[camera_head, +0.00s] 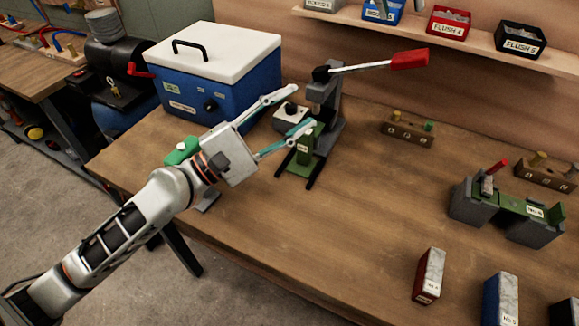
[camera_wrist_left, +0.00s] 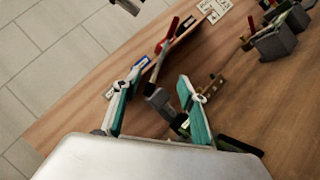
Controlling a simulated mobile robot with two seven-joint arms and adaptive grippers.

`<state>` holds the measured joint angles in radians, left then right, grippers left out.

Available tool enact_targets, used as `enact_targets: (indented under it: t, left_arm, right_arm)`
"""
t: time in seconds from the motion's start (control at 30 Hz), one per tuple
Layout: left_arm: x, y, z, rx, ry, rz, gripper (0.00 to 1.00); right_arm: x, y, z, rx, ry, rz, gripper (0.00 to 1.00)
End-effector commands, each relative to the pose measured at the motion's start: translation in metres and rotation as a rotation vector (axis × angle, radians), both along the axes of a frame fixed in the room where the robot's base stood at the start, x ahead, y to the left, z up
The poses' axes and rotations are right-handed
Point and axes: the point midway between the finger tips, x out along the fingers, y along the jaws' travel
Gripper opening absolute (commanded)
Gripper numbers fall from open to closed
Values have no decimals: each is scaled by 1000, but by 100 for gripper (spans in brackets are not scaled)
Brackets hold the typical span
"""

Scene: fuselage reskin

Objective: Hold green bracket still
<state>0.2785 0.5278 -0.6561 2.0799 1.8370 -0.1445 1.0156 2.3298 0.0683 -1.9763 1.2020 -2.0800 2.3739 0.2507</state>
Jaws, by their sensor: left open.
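A green bracket (camera_head: 303,157) with a white label stands upright at the foot of a grey lever press (camera_head: 332,118) on the bench. My left gripper (camera_head: 302,108) is open and reaches in from the left at the press. One finger crosses near the top of the bracket; the other is further back, beside the press head. I cannot tell whether either finger touches. In the left wrist view, my open fingers (camera_wrist_left: 160,82) have nothing clearly between them, and dark green parts (camera_wrist_left: 238,145) lie near the right finger. My right gripper is not in view.
A blue cooler-like box (camera_head: 222,85) with a white lid stands behind my left arm. A grey fixture (camera_head: 474,204) holding another green piece (camera_head: 525,207) is at the right. Red (camera_head: 429,275) and blue (camera_head: 500,300) blocks stand at the front. The bench middle is clear.

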Motion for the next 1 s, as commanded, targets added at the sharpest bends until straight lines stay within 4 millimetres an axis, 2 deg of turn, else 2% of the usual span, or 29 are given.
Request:
enact_targets:
  t: [0.17,0.23,0.4,0.53,0.73,1.0]
  left_arm:
    - [2,1,-32,-301,295,116,42]
    - [2,3,-51,-394,416,169,42]
    - [-4,5,-102,-546,670,284,42]
    - [-11,3,-130,-601,792,340,42]
    - [-8,0,-144,-624,852,368,42]
    - [27,-15,-143,-625,850,367,42]
  right_arm:
    - [0,0,0,0,0,0,28]
    - [0,0,0,0,0,0,28]
    - [0,0,0,0,0,0,28]
    - [0,0,0,0,0,0,28]
    - [0,0,0,0,0,0,28]
    - [0,0,0,0,0,0,28]
